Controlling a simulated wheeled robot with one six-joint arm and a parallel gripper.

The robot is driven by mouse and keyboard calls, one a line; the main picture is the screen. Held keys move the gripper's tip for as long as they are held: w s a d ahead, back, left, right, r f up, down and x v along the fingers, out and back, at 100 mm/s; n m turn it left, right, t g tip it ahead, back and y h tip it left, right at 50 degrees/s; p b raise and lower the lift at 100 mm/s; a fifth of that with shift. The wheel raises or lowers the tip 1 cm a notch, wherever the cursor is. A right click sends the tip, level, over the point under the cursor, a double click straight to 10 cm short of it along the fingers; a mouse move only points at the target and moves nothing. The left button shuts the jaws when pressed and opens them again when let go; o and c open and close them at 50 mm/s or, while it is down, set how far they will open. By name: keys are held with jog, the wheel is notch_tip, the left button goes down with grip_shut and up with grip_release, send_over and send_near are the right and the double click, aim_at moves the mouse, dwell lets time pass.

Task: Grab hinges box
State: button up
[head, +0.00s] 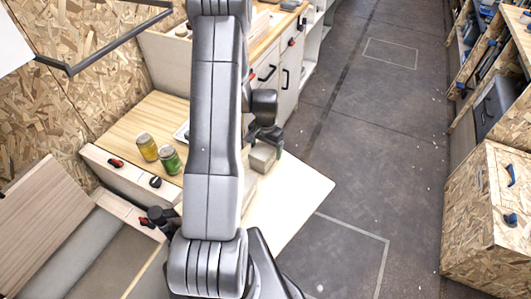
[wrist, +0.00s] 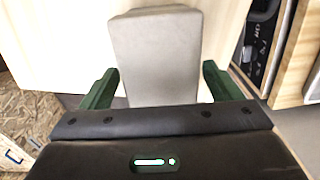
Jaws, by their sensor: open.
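A plain grey-beige box (head: 263,157), the likely hinges box, lies on the pale wooden surface right of my arm in the head view. No label on it can be read. In the wrist view the box (wrist: 155,45) runs up from between my fingers. My gripper (head: 266,143) is at the box in the head view. In the wrist view my gripper (wrist: 159,75) is open, with one green finger on each side of the box's near end. A gap shows on both sides. The box's near end is hidden behind the gripper body.
A yellow-topped jar (head: 147,147) and a green jar (head: 169,159) stand on the wooden counter left of my arm. A white-fronted cabinet (head: 285,88) stands behind. A chipboard cabinet (head: 487,205) is at the right. The grey floor (head: 370,140) between is clear.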

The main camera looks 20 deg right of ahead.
jog(key=shift+f+p, duration=0.3)
jog(key=shift+f, duration=1.35)
jog(key=shift+w, duration=0.1)
jog(key=c, duration=1.3)
jog(key=shift+r, duration=0.2)
